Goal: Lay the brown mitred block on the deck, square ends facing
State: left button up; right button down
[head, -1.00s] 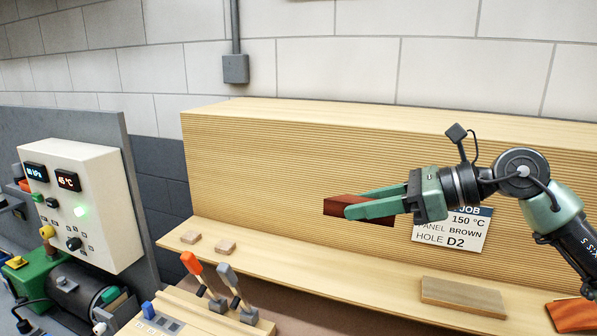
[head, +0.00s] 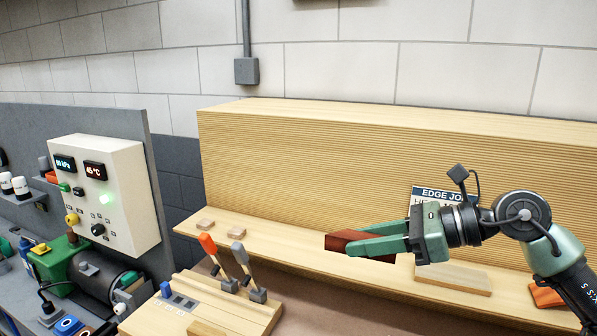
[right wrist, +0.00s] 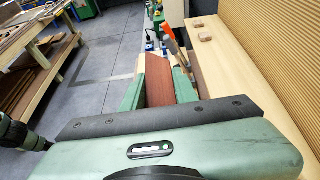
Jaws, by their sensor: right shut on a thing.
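The brown block (head: 345,240) is a reddish-brown wooden piece held in my right gripper (head: 365,243), whose green fingers are shut on it. Gripper and block are in the air in front of the ribbed wooden panel and its ledge. In the right wrist view the block (right wrist: 159,80) lies between the two fingers, its far end pointing away from the gripper. My left gripper is not in view.
An orange-handled lever (head: 213,253) and a grey-handled lever (head: 244,265) stand up left of the held block. A control box (head: 115,205) and a green machine (head: 62,258) are at the left. Two small wooden pieces (head: 205,225) and a light board (head: 455,277) lie on the ledge (head: 300,254).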

jog(key=s+d+f+m+t, duration=0.1)
jog(key=s+d+f, duration=0.3)
jog(key=s+f, duration=0.3)
jog(key=s+d+f+m+t+h, duration=0.1)
jog(key=s+d+f+m+t, duration=0.1)
jog(key=s+f, duration=0.5)
notch_tip(320, 180, down, 5)
jog(key=shift+s+d+r+h, duration=0.1)
jog(key=shift+s+d+h, duration=0.15)
jog(key=shift+d, duration=0.6)
jog(key=shift+w, duration=0.1)
